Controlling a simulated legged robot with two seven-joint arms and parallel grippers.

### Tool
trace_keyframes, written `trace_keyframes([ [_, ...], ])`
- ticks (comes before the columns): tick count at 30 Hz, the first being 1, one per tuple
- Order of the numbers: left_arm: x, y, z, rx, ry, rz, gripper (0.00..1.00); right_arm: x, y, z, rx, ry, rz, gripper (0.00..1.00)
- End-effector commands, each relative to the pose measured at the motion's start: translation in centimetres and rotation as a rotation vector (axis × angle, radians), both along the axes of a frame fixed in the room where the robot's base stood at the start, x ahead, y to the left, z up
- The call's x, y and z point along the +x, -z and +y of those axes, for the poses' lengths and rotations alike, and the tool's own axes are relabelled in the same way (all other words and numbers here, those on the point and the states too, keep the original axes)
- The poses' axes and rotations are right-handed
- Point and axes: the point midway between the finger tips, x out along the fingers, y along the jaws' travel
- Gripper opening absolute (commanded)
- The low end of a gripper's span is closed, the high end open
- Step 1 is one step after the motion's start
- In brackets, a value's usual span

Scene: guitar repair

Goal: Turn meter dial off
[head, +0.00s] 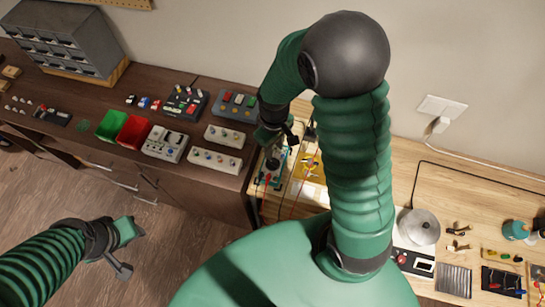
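The meter (264,181), a small teal-edged device with red and dark leads near it, lies on the light wooden bench near the middle of the head view. My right gripper (276,143) points down right over its upper part. The dial is not clear: the gripper and small image size hide it. I cannot tell whether the fingers touch the dial or how far apart they are. My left gripper (131,252) is open and empty at the lower left, above the floor and away from both benches.
A dark bench (95,98) at left holds a red bin (134,131), a green bin (112,124), several pedal-like boxes and a drawer cabinet (66,38). Yellow-handled parts (308,167) lie right of the meter. A soldering station (415,262) and small parts crowd the right bench.

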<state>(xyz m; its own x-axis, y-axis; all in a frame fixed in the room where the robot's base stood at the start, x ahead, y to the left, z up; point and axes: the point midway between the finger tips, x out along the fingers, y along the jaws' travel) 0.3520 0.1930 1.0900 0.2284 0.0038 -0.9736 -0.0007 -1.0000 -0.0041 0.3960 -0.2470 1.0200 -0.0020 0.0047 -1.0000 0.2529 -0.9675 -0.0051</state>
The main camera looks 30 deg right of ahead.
Motion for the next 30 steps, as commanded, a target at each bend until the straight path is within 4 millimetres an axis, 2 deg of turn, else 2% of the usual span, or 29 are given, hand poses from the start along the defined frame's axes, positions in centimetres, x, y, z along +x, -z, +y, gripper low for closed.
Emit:
trace_keyframes([
  [3, 0.0, -0.2, 0.0, 0.000, 0.000, 0.000, 0.36, -0.2, 3.1, 0.1, 0.002, -0.001, 0.006, 0.35],
  [9, 0.0, -0.3, 0.0, 0.000, -0.001, 0.000, 0.36, -0.1, 6.7, 0.1, 0.001, -0.001, 0.001, 0.35],
  [13, 0.0, -0.3, 0.0, 0.000, -0.001, 0.000, 0.36, -0.1, 7.6, 0.1, 0.001, 0.000, -0.002, 0.35],
  [20, 0.0, -0.3, 0.0, 0.000, -0.001, 0.000, 0.36, 0.0, 7.7, 0.1, 0.001, 0.000, -0.003, 0.35],
  [28, 0.0, -0.3, 0.0, 0.000, 0.000, 0.000, 0.36, 0.0, 7.7, 0.1, 0.001, 0.000, -0.003, 0.01],
  [30, 0.0, -0.3, 0.0, 0.000, 0.000, 0.000, 0.36, 0.0, 7.7, 0.1, 0.001, 0.000, -0.003, 0.00],
])
